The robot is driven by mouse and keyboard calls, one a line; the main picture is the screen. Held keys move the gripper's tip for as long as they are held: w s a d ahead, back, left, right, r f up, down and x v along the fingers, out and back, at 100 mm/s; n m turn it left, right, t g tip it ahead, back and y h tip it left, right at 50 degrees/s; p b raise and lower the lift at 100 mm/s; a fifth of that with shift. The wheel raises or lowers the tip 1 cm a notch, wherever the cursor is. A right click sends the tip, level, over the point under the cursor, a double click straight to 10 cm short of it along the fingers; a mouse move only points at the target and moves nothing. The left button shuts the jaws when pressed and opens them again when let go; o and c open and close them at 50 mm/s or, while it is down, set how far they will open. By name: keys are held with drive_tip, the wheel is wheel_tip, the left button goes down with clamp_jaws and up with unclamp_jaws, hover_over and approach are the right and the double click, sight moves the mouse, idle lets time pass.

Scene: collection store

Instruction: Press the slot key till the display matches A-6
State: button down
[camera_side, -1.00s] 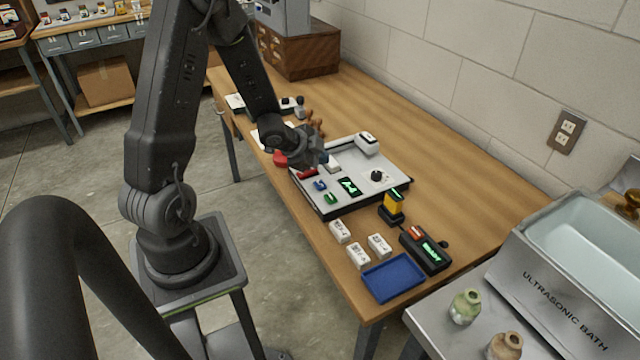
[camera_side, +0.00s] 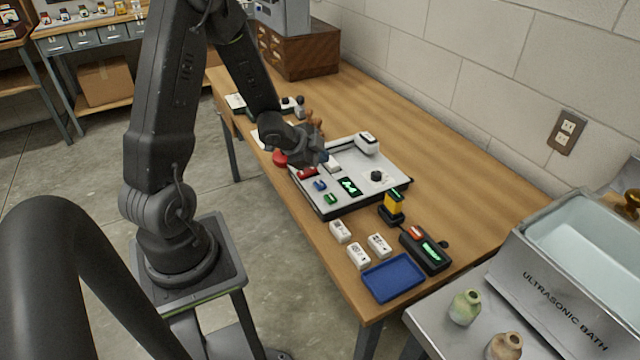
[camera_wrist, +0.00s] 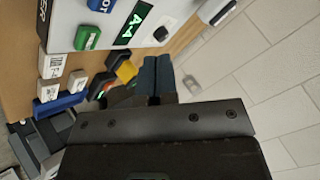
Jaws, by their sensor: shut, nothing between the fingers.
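The control panel (camera_side: 386,190) is a pale board on the bench. Its lit green display (camera_wrist: 132,26) reads A-4 in the wrist view; it shows as a small glowing patch in the side view (camera_side: 348,187). A blue key (camera_side: 320,185) and a green key (camera_side: 330,199) are beside the display. The blue key (camera_wrist: 101,5) has a partly cropped label ending in "OT" near it in the wrist view; the green key (camera_wrist: 87,38) is below it. My gripper (camera_side: 322,160) is shut and empty, above the panel's far left part. Its blue-grey fingertips show in the wrist view (camera_wrist: 155,62).
A red key (camera_side: 306,173), a black knob (camera_side: 376,176) and a white block (camera_side: 367,143) are on the panel. A yellow-and-black device (camera_side: 394,204), several white labelled blocks (camera_side: 359,256), a black display box (camera_side: 426,250) and a blue tray (camera_side: 394,278) stand nearer the camera.

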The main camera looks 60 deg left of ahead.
sight(320, 185)
wheel_tip(320, 185, up, 3)
drive_tip(key=shift+r, duration=0.2)
drive_tip(key=shift+f, duration=0.1)
drive_tip(key=shift+f, duration=4.35)
drive_tip(key=shift+f, duration=0.15)
drive_tip(key=shift+f, duration=0.25)
drive_tip(key=shift+f, duration=0.45)
drive_tip(key=shift+r, duration=0.85)
